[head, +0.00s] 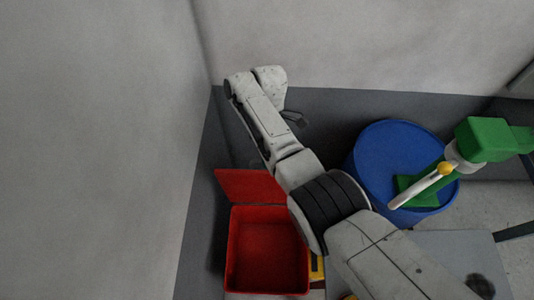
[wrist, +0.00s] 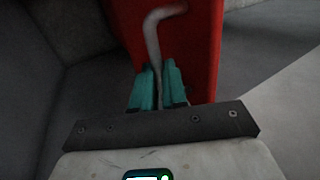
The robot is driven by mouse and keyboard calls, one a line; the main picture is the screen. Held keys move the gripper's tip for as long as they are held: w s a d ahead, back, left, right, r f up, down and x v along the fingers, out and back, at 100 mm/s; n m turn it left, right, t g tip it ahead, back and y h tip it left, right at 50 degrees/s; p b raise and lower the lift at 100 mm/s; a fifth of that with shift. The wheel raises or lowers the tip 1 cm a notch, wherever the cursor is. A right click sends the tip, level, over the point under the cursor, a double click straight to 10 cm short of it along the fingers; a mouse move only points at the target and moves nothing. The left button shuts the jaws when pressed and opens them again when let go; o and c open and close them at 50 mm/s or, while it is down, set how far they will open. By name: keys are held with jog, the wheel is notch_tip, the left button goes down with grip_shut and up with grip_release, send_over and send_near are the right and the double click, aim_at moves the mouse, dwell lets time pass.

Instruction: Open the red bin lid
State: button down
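The red bin (head: 267,255) stands low in the head view, and its inside is visible and looks empty. Its red lid (head: 248,186) is raised at the bin's far edge, so the bin is open. In the wrist view the red lid (wrist: 198,45) fills the upper middle, with a bent grey handle (wrist: 153,38) on it. My gripper (wrist: 159,80) has two teal fingers close together on either side of the handle's lower part, and they appear closed on it. In the head view my arm hides the lid's right side and the fingers.
A blue barrel (head: 385,150) stands right of my arm, with a green and white object (head: 440,175) above it. A small yellow item (head: 317,268) is beside the bin's right side. Grey walls are close at the left and back.

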jog(key=c, duration=1.4)
grip_release()
jog(key=shift+w+d+f, duration=0.15)
jog(key=shift+w+f, duration=0.05)
jog(key=shift+f, duration=0.3)
jog(key=shift+o, duration=1.2)
jog(key=shift+r, duration=0.2)
jog(key=v, duration=1)
jog(key=shift+r, duration=0.4)
jog(key=shift+w, duration=0.15)
